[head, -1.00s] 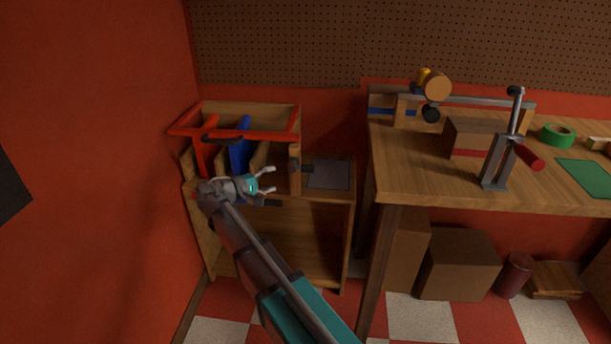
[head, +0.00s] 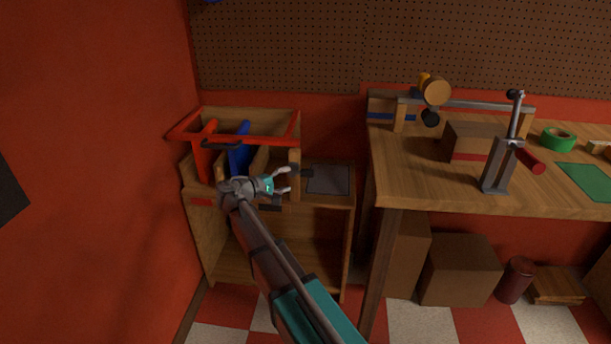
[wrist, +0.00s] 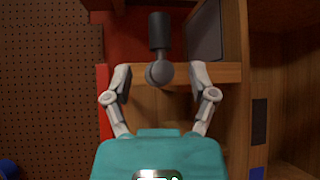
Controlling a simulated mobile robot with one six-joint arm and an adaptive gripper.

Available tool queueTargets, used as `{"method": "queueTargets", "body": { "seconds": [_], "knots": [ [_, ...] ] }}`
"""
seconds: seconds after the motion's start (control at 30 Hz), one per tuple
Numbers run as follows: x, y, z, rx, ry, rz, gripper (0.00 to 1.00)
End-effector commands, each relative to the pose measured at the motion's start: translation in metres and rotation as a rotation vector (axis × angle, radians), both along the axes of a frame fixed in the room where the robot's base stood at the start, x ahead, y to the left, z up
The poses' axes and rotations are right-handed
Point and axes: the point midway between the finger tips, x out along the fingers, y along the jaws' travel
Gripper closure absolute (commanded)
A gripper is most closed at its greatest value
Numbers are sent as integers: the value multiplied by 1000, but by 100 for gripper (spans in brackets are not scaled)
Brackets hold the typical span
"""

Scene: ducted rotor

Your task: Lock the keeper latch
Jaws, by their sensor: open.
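What looks like the keeper latch is a dark cylindrical handle (wrist: 158,32) with a grey ball end, in the wrist view. In the head view a dark handle (head: 307,173) shows at the wooden post on the right side of the rack. My gripper (head: 289,179) is open in front of that post. In the wrist view my gripper (wrist: 160,74) has one finger on each side of the ball end, with gaps visible on both sides. I cannot tell how deep the ball sits between the fingers. The latch's mounting is partly hidden in the head view.
The wooden rack (head: 214,251) has a red frame (head: 245,136) on top and red and blue upright parts inside. A dark plate (head: 328,180) lies on its right shelf. A workbench (head: 420,170) stands to the right. The red wall (head: 95,170) is close on the left.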

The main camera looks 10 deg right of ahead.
Motion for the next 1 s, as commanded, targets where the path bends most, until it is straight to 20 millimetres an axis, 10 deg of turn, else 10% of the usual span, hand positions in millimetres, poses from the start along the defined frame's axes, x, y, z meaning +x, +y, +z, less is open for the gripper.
{"method": "queueTargets", "body": {
  "seconds": [0.5,1.0],
  "knots": [
    [32,-63,-10,0,0,-1,27],
    [36,-72,-11,0,0,2,27]
  ]
}}
